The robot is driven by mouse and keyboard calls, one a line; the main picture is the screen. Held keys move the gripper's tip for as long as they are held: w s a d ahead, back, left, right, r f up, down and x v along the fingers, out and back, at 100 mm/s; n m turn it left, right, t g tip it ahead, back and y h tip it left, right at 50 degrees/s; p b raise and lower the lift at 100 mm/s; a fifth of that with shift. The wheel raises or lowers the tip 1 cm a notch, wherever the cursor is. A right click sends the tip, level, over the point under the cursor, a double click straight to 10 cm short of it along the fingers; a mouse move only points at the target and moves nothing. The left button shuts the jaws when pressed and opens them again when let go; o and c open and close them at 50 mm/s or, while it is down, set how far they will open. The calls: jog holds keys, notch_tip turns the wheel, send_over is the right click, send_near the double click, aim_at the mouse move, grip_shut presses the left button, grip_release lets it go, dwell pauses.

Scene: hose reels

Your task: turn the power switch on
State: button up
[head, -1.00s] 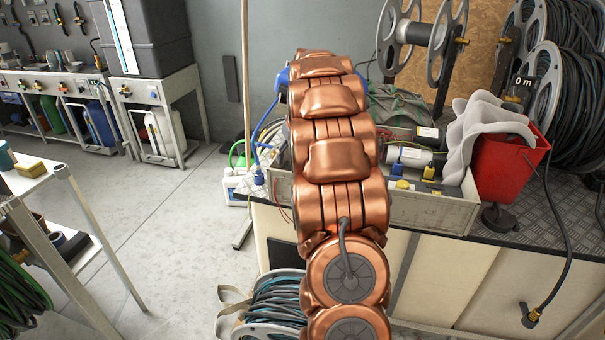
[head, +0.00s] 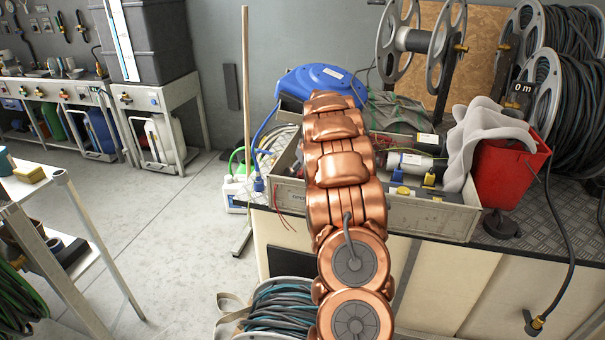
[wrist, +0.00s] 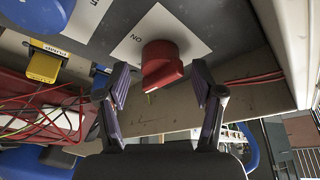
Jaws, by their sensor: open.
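The label looks upside down in this view. My gripper (wrist: 162,104) is open, with one dark finger on each side of the switch knob. The fingertips appear level with the knob's lower part, and I cannot tell whether either finger touches it. In the head view my copper arm reaches into the grey bin, and the gripper and the switch are hidden behind it.
The grey bin (head: 425,220) stands on the bench and holds cables and parts. A blue hose reel (head: 320,82) is behind my arm. A red bucket (head: 510,170) with a grey cloth is at right. In the wrist view red and green wires (wrist: 45,120) lie at left.

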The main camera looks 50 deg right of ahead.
jog(key=shift+w+f, duration=0.15)
jog(key=shift+f, duration=0.35)
